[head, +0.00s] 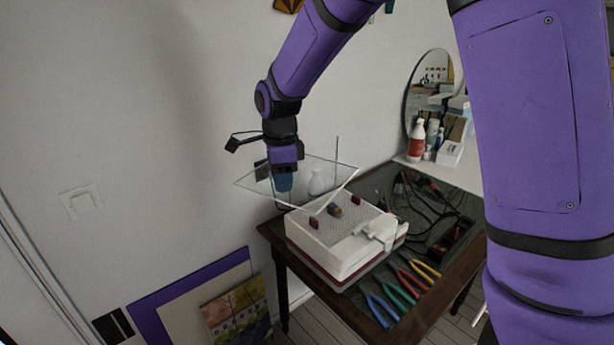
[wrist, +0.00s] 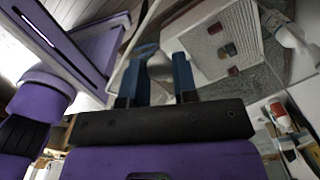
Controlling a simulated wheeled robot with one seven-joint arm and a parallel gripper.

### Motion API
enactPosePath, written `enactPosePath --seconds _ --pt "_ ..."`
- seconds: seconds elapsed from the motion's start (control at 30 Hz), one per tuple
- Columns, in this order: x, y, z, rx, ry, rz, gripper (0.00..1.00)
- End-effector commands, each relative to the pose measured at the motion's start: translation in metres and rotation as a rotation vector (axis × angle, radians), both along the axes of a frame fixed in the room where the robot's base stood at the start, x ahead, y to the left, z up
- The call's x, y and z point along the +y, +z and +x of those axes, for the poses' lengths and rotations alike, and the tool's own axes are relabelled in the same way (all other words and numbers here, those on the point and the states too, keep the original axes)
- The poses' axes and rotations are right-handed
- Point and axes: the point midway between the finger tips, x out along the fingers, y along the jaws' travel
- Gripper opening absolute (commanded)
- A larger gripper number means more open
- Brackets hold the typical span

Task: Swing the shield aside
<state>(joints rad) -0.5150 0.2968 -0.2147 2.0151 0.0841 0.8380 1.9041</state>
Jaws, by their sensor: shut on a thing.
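The shield (head: 325,172) is a clear, tilted pane above the white machine (head: 345,255) with a grid top. It is hard to make out against the wall. My gripper (head: 283,188) is at the left part of the pane, its blue fingers partly seen through it. In the wrist view the gripper (wrist: 158,70) shows two blue fingers with a gap between them. It is shut on the shield, though the exact contact is unclear. The machine's grid top (wrist: 222,45) also shows in the wrist view, with small dark and red pieces on it.
The machine stands on a dark table (head: 365,305). Several coloured pliers (head: 405,285) lie in front of it, and cables (head: 430,205) and a dark tray lie to its right. A round mirror (head: 428,90) and bottles (head: 417,140) are behind. The wall is close on the left.

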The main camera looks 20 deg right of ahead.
Motion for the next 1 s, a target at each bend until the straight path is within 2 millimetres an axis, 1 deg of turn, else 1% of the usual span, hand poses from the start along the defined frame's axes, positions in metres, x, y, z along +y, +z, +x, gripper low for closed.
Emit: enactPosePath --seconds 0.03,0.1,0.23,0.4,0.63,1.0 --pt "0.009 0.000 0.003 -0.001 -0.030 0.000 0.00" --pt "0.020 0.000 0.007 0.000 -0.080 -0.001 0.00" --pt "0.034 0.000 0.014 0.000 -0.161 -0.001 0.00" --pt "0.047 0.000 0.022 -0.001 -0.235 0.001 0.00" --pt "0.055 0.000 0.027 0.000 -0.280 0.000 0.00" --pt "0.056 0.000 0.028 0.000 -0.287 0.000 0.00"
